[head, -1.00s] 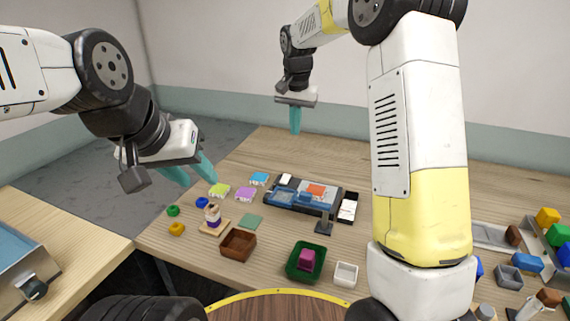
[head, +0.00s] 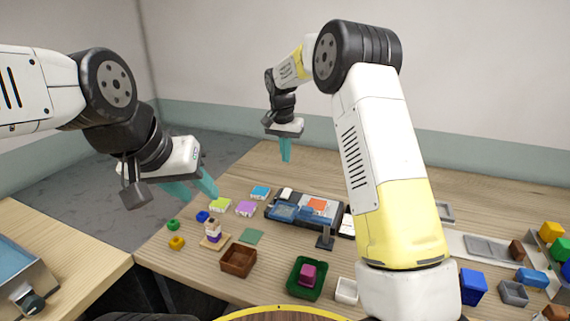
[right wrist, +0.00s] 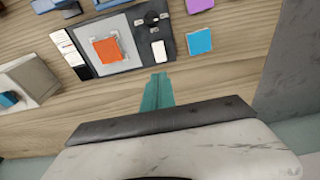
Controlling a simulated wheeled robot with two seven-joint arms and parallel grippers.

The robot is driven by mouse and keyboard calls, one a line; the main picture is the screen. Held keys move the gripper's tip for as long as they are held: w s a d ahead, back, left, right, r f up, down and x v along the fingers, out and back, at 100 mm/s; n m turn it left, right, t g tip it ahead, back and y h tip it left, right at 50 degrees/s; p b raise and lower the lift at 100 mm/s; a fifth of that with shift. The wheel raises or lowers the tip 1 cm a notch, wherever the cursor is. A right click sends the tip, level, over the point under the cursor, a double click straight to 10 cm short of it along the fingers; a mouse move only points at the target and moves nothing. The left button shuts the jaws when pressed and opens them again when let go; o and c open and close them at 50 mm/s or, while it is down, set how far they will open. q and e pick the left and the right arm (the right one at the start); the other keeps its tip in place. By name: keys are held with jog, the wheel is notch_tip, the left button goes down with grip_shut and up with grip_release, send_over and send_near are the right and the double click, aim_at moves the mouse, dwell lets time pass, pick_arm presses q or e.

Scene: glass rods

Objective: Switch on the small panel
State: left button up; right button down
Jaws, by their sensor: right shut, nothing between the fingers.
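A dark small panel (right wrist: 150,38) with a round black knob (right wrist: 152,18) and a white rocker-like piece (right wrist: 158,50) shows in the right wrist view, beside a grey plate carrying an orange square (right wrist: 107,50). In the head view, the white piece (head: 287,192) is at the back left of the dark unit. My right gripper (head: 286,158) is shut and empty above the table's far side, behind the unit. In the right wrist view its fingertips (right wrist: 158,78) lie close below the white piece in the picture; contact is not visible. My left gripper (head: 194,190) is open and empty, left of the table objects.
Purple (head: 245,209), green (head: 220,205) and blue (head: 260,192) squares lie left of the unit. A small black stand (head: 326,239), a brown tray (head: 238,261) and a green tray (head: 297,280) are in front. My right arm hides part of the table's right side.

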aim_at(288, 190)
jog(key=f, duration=0.4)
jog(key=w+f, duration=0.1)
jog(key=f, duration=0.7)
jog(key=shift+w+d+f, duration=0.25)
jog(key=shift+w+d, duration=0.1)
jog(key=shift+w, duration=0.05)
jog(key=shift+f, duration=0.1)
jog(key=shift+f, duration=0.15)
jog(key=shift+s, duration=0.1)
jog(key=shift+s+a, duration=0.25)
jog(key=shift+s, duration=0.35)
jog(key=shift+r, duration=0.7)
notch_tip(288, 190, up, 13)
jog(key=s, duration=0.2)
jog(key=shift+a+f, duration=0.15)
jog(key=shift+a, duration=0.3)
